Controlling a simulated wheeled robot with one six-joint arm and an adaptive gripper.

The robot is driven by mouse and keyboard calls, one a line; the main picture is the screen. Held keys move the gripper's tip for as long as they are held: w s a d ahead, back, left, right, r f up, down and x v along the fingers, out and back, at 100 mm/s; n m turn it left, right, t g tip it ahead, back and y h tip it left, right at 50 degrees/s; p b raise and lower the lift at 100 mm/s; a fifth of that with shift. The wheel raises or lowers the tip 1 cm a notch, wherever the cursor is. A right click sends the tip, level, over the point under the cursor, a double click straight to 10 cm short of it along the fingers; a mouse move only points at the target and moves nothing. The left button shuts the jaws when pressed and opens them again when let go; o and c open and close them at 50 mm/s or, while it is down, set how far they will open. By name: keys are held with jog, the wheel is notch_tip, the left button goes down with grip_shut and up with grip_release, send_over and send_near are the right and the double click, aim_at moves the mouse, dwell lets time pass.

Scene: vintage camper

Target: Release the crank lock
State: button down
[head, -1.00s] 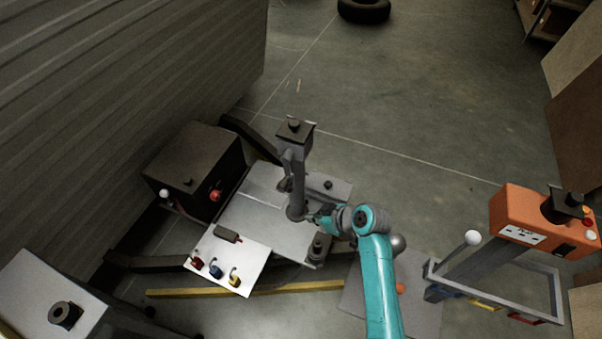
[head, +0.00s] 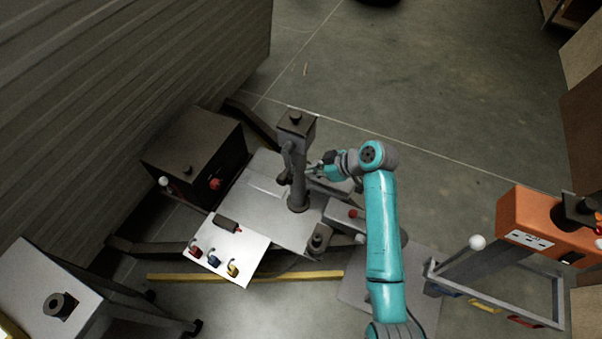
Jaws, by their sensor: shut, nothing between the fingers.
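A grey upright post (head: 299,186) with a dark boxy head (head: 296,121) stands on a pale metal plate (head: 262,215). A darker crank-like part (head: 286,163) runs along the post's left side. I cannot make out which small part is the crank lock. My gripper (head: 313,171) is at the right side of the post, about halfway up. Its fingers look small and closed, with nothing seen between them. I cannot tell whether the fingertips touch the post. A small red knob (head: 353,213) shows on a grey piece right of the post's base.
A dark box with a red knob (head: 215,183) stands left. A yellow bar (head: 245,276) lies in front. An orange unit (head: 530,222) on a grey frame stands right. The floor behind is open.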

jog(key=x, duration=0.9)
jog(key=shift+a, duration=0.2)
jog(key=shift+f, duration=0.15)
jog(key=shift+f, duration=1.85)
jog(key=shift+d, duration=0.1)
